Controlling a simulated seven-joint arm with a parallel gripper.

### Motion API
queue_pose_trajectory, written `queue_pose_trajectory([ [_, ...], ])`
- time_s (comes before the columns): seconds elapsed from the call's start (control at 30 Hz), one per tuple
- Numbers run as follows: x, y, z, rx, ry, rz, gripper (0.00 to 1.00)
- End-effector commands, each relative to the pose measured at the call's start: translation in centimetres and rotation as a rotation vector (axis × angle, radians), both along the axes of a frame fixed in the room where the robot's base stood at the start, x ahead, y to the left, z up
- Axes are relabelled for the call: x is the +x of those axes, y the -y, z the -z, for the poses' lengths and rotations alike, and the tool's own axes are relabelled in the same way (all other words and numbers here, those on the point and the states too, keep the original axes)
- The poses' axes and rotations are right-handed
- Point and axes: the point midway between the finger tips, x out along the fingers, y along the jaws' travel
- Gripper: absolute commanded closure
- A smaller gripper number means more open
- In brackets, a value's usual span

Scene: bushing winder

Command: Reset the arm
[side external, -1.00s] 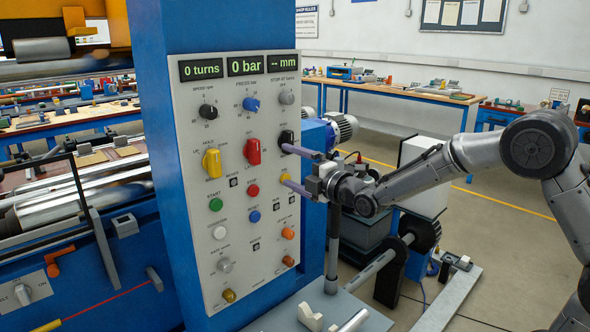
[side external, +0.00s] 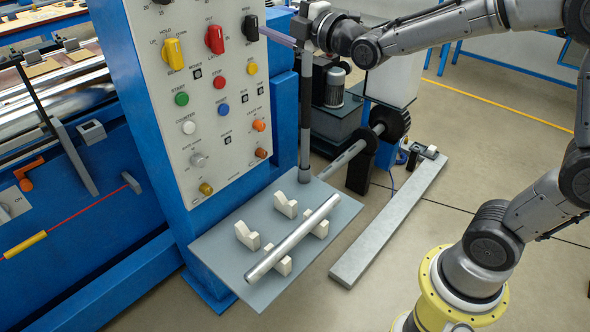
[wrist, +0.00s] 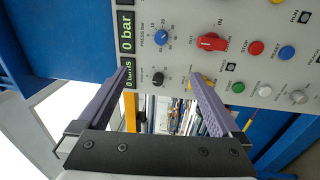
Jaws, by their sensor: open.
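My gripper (wrist: 159,78) is open and empty, its two purple fingers apart in the wrist view. They point at the control panel (wrist: 262,62), with the black knob (wrist: 158,79) showing between the fingertips. The right finger partly covers the yellow knob. I cannot tell the exact gap between fingertips and panel.
A grey shelf (side external: 222,250) juts out below the panel, with a metal bar (side external: 292,238) lying on white V-blocks. A vertical grey post (side external: 305,130) rises behind it. A motor unit (side external: 334,85) and a long grey beam (side external: 388,222) stand to the right. Open floor lies beyond.

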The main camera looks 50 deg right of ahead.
Motion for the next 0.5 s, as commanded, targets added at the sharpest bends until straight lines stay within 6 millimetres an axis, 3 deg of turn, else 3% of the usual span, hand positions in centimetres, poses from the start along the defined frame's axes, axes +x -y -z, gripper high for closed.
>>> queue_pose_trajectory([
  [0.03,-2.3,-0.2,-1.6,0.053,-0.018,-0.003,0.00],
  [0.07,-3.4,-0.3,-1.8,0.092,-0.043,-0.004,0.00],
  [0.23,-9.9,-0.5,-1.0,0.355,-0.214,0.012,0.00],
  [0.37,-15.5,-0.6,2.1,0.600,-0.383,0.071,0.00],
  [0.5,-21.6,-0.7,6.8,0.874,-0.576,0.193,0.00],
])
